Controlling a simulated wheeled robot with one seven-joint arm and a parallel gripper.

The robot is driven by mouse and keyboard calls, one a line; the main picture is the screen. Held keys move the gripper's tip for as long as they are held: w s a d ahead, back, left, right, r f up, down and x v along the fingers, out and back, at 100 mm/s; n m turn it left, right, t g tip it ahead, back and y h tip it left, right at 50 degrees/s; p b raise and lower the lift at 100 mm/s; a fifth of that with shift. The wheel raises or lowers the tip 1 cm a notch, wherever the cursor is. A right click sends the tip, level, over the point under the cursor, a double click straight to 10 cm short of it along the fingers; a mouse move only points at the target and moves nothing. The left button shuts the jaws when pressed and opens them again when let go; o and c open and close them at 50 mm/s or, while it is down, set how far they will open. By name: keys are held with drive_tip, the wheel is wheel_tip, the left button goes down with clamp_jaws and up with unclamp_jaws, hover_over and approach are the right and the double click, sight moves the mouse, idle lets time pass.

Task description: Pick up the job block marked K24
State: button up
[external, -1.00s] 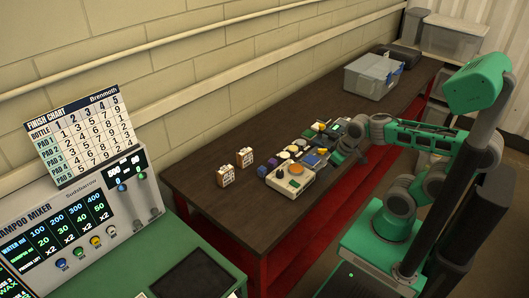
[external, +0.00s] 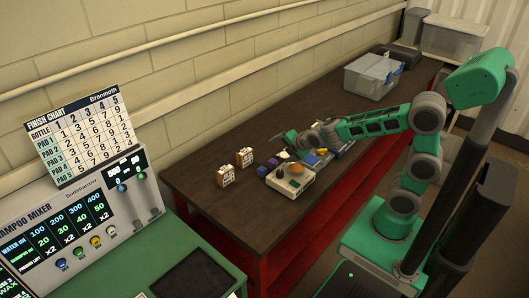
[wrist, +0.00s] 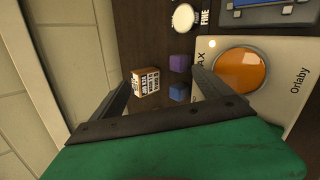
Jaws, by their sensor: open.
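Two small brown-and-white job blocks stand on the dark bench in the external view, a nearer one (external: 228,174) and a farther one (external: 244,158). Their markings are too small to read there, so I cannot tell which is K24. In the wrist view one job block (wrist: 146,82) shows a white printed face, turned sideways and not legible. My gripper (external: 281,138) is open and empty, above the bench and to the right of the blocks. In the wrist view my gripper (wrist: 162,77) has that block beyond its fingers, nearer the left finger and apart from it.
A purple cube (wrist: 180,63) and a blue cube (wrist: 178,92) lie beside the block. A cream device with an orange dome (wrist: 241,69) is close to the right finger. A grey case (external: 373,76) stands farther along the bench (external: 215,206). The wall runs behind.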

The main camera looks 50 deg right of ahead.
sight(248, 155)
drive_tip(key=w+a+f+n+t, duration=0.1)
drive_tip(key=w+a+n, duration=0.1)
drive_tip(key=n, duration=0.2)
drive_tip(key=w+a+f+n+t, duration=0.1)
drive_tip(key=w+a+n, duration=0.1)
drive_tip(key=n, duration=0.3)
drive_tip(key=w+a+f+n+t+p, duration=0.1)
drive_tip(key=w+a+f+n, duration=0.1)
drive_tip(key=w+n, duration=0.2)
drive_tip(key=shift+w+n+t, duration=0.15)
drive_tip(key=shift+n+t, duration=0.25)
drive_tip(key=shift+n, duration=0.1)
drive_tip(key=shift+w+a+n, duration=0.2)
drive_tip(key=shift+a+n, duration=0.05)
drive_tip(key=shift+n, duration=0.35)
drive_tip(key=p+x, duration=0.2)
drive_tip(key=x, duration=0.6)
drive_tip(key=shift+s+d+f, duration=0.1)
drive_tip(key=shift+s+f, duration=0.05)
drive_tip(key=shift+c, duration=0.2)
drive_tip(key=c, duration=1.5)
